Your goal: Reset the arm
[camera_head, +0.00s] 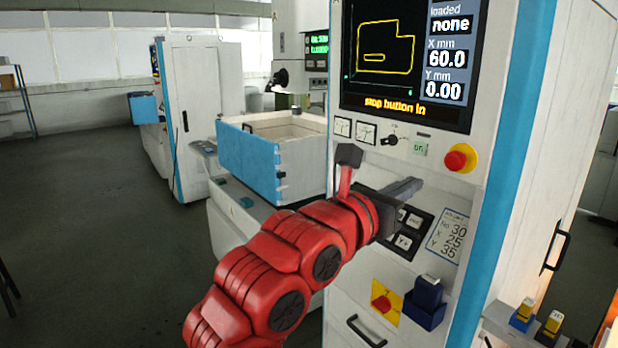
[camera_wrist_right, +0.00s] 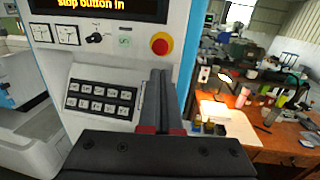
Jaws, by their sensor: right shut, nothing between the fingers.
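My right arm (camera_head: 290,265) is red and reaches up from the bottom of the head view to the front of the machine's control cabinet. Its dark gripper (camera_head: 405,188) is in front of the key panel (camera_head: 408,240) and hides part of it. In the right wrist view the fingers of the right gripper (camera_wrist_right: 158,100) are together, with nothing between them. They point at the cabinet front beside the key panel (camera_wrist_right: 103,98). I cannot tell whether they touch it. My left gripper is not in view.
The screen (camera_head: 405,60) reads "stop button in". A red stop button (camera_head: 460,158) on a yellow base is right of the gripper. A second red knob (camera_head: 381,303) and a dark blue holder (camera_head: 425,303) are below. A blue-fronted tank (camera_head: 250,165) stands left. Floor (camera_head: 90,240) is clear at left.

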